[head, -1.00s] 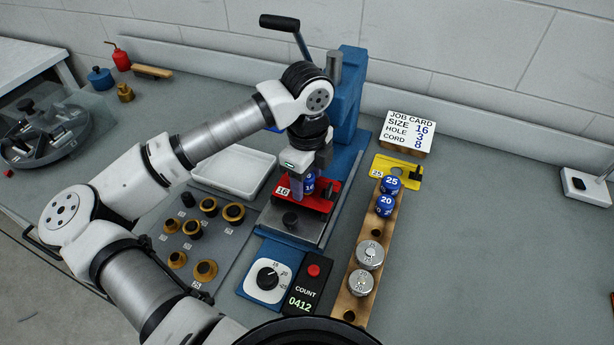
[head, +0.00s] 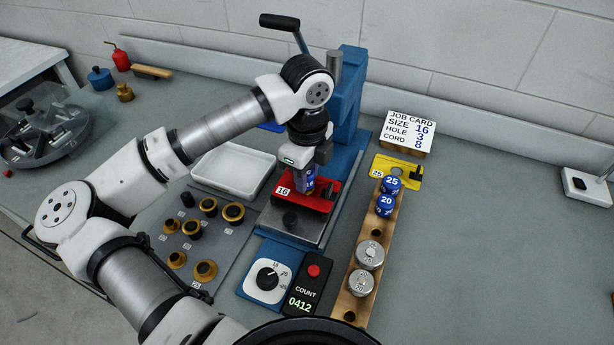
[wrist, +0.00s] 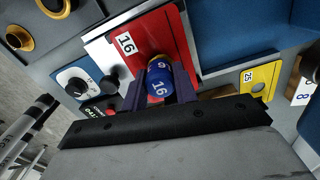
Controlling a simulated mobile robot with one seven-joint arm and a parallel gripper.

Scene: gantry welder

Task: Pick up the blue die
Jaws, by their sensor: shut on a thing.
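The blue die (wrist: 159,84), marked 16, is between the two fingers of my gripper (wrist: 160,92) in the wrist view. My gripper is shut on it. In the head view my gripper (head: 304,178) holds the blue die (head: 310,184) over the red plate (head: 325,200) marked 16, in front of the blue press (head: 350,100). The fingers hide part of the die. I cannot tell for sure whether its base clears the plate.
A wooden rack (head: 378,228) to the right holds blue dies marked 25 and 20 and silver pieces. A white tray (head: 232,182) and a grey board (head: 190,240) with brass rings lie left. The press lever (head: 280,22) rises above.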

